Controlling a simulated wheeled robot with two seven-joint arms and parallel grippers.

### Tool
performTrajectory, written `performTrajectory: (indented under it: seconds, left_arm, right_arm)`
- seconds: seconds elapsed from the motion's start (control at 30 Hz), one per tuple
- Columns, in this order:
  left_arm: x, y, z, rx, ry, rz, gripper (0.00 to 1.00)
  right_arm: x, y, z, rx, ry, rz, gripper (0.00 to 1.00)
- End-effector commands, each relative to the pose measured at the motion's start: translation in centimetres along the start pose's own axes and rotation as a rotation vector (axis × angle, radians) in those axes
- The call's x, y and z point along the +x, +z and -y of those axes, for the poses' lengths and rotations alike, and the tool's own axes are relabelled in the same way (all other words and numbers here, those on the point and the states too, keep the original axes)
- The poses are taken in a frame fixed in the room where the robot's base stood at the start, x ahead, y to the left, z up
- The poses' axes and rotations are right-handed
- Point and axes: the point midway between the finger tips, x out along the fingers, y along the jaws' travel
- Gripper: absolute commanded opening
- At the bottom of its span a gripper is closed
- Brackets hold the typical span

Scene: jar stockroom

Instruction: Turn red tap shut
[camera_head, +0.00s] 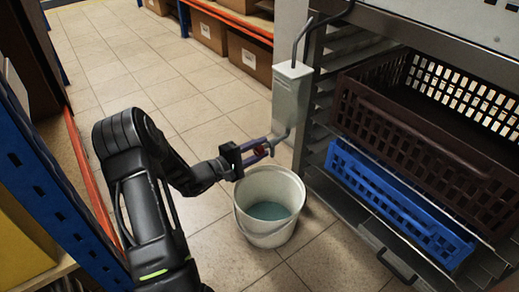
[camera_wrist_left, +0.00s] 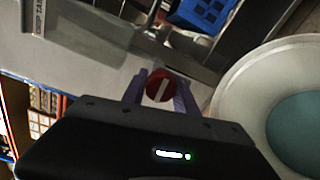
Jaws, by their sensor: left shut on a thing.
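The red tap (camera_head: 260,150) sits at the end of a grey pipe below a light grey box (camera_head: 291,92). In the left wrist view the tap (camera_wrist_left: 159,86) is a round red knob with a pale bar across its face. My left gripper (camera_head: 264,149) is shut on the tap, with one purple finger on each side of it. In the left wrist view the fingers (camera_wrist_left: 160,92) flank the knob. A white bucket (camera_head: 270,181) with blue-green liquid in it stands on the floor just below the tap. My right gripper is not in view.
A rack at the right holds a dark brown crate (camera_head: 411,135) and a blue crate (camera_head: 380,190). Cardboard boxes (camera_head: 249,57) stand on a shelf at the back. A blue shelf upright (camera_head: 50,170) is close on the left. The tiled floor between is clear.

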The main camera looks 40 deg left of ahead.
Motion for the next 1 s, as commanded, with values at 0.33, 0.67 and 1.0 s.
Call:
performTrajectory:
  seconds: [0.33,0.67,1.0]
  left_arm:
    - [-0.06,-0.01,0.10,0.087,-0.002,-0.004,0.00]
    - [-0.06,-0.01,0.11,0.090,-0.002,-0.004,0.00]
    - [-0.03,-0.01,0.03,0.089,-0.001,-0.004,0.57]
  right_arm:
    - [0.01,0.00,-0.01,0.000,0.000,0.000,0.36]
    - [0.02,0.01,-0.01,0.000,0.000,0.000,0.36]
    - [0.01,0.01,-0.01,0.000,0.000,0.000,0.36]
